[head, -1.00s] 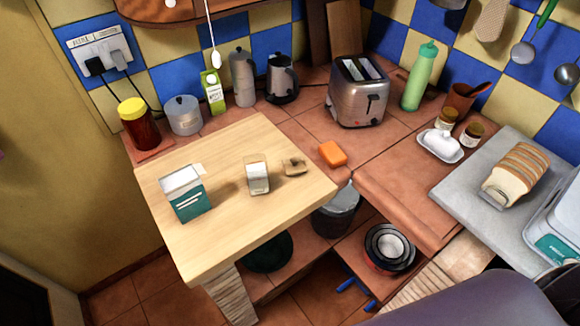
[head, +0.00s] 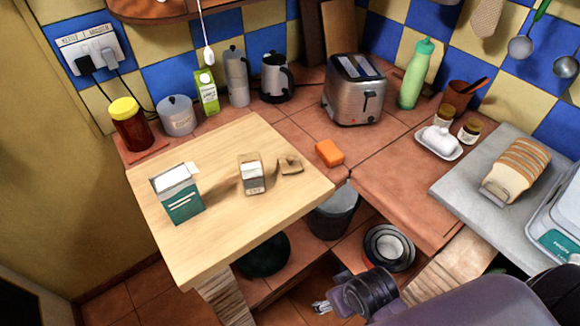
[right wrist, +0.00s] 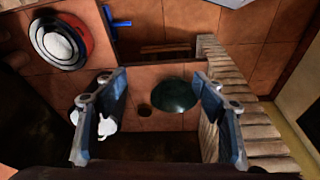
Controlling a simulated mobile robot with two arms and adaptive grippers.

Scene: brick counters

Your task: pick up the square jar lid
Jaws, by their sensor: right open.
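The square jar lid (head: 290,164) appears to be the small, flat, brownish square with a raised middle on the pale wooden tabletop. It lies just right of a small square glass jar (head: 251,175) with whitish contents. My right gripper (head: 322,306) is low at the bottom of the head view, in front of and below the tabletop, well apart from the lid. In the right wrist view my right gripper (right wrist: 160,85) is open, with nothing between its fingers. The lid does not show there. My left gripper is not in view.
A teal and white carton (head: 177,193) stands on the left of the wooden tabletop (head: 215,235). An orange block (head: 329,153) lies on the tiled counter behind its right edge. A toaster (head: 354,90) stands farther back. A lower shelf holds pots and bowls (head: 390,248).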

